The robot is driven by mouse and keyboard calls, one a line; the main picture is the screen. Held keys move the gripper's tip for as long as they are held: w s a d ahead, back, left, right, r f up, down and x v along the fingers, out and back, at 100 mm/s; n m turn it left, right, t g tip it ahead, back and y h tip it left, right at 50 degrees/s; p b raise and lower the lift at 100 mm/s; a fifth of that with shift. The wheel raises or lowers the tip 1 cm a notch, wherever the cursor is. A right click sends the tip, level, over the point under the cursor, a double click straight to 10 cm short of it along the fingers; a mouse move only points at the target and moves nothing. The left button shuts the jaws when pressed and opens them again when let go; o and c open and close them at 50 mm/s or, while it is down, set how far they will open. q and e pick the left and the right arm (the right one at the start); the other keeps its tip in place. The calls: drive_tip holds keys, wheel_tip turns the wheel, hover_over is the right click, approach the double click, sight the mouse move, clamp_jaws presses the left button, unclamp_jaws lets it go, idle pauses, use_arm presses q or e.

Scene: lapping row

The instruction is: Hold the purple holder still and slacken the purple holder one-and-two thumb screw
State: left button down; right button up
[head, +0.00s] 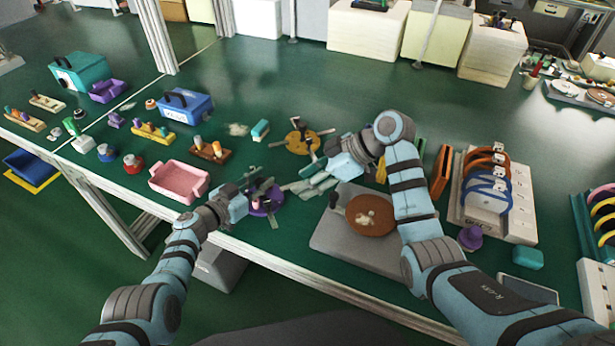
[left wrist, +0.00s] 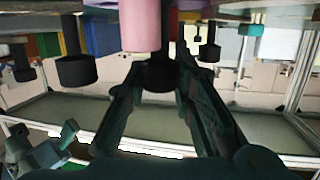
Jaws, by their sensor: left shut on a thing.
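The purple holder (head: 274,206) sits on the green bench near its front edge, with dark upright parts on it. My left gripper (head: 262,194) is over it and shut on part of it; its fingers hide much of the holder. The one-and-two thumb screw cannot be singled out.
A yellow holder (head: 296,146) stands behind the grippers. A pink tray (head: 178,183) is to the left. A grey plate (head: 330,238) with a brown disc (head: 370,222) lies to the right, under my right arm. Small blocks and a blue box (head: 187,108) stand farther left.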

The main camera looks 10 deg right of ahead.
use_arm(q)
drive_tip(key=c, duration=1.3)
unclamp_jaws()
drive_tip(key=shift+a, duration=0.1)
